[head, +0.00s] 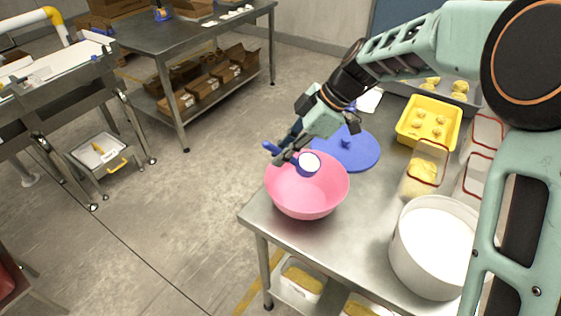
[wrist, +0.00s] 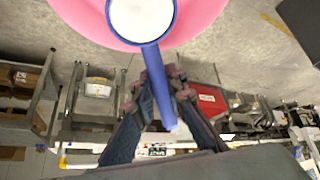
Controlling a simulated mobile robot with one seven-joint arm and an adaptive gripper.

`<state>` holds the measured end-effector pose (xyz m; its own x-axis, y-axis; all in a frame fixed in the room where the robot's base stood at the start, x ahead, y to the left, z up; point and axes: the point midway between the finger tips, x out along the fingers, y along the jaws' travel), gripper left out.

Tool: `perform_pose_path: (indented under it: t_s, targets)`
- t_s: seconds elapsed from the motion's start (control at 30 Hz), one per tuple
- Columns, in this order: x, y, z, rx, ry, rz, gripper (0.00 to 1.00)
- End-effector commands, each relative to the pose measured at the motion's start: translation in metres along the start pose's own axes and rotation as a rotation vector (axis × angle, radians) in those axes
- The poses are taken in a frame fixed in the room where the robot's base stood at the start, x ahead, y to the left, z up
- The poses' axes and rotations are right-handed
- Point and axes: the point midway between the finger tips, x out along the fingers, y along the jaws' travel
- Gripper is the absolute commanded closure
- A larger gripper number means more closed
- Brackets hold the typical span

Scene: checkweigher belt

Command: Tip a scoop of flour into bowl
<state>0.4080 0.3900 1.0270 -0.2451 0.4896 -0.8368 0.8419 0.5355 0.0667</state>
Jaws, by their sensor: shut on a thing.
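The pink bowl (head: 303,197) stands near the left corner of the metal table. My gripper (head: 287,157) is shut on the handle of the blue scoop (head: 299,168), above the bowl. The scoop's cup is full of white flour, level in look, and sits over the bowl's opening. In the wrist view the scoop's blue handle (wrist: 156,82) runs between my fingers (wrist: 158,96), and the white-filled cup lies against the pink bowl (wrist: 83,22). The bowl's inside is partly hidden by the scoop and gripper. A large white tub (head: 405,253) holds white flour at the right.
A blue lid with a knob (head: 362,158) lies behind the bowl. A yellow tray (head: 405,131) with several lumps and clear red-rimmed containers (head: 432,150) stand further right. Bare table (head: 350,225) lies between bowl and tub. The table edge is close to the bowl's left.

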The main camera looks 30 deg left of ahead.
Motion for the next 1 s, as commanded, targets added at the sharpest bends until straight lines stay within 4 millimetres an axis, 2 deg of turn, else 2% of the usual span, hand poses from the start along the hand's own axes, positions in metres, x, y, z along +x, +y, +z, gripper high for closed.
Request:
perform_pose_path:
  t_s: [1.0]
  targets:
    - [-0.009, -0.01, 0.005, -0.112, 0.179, 0.199, 1.0]
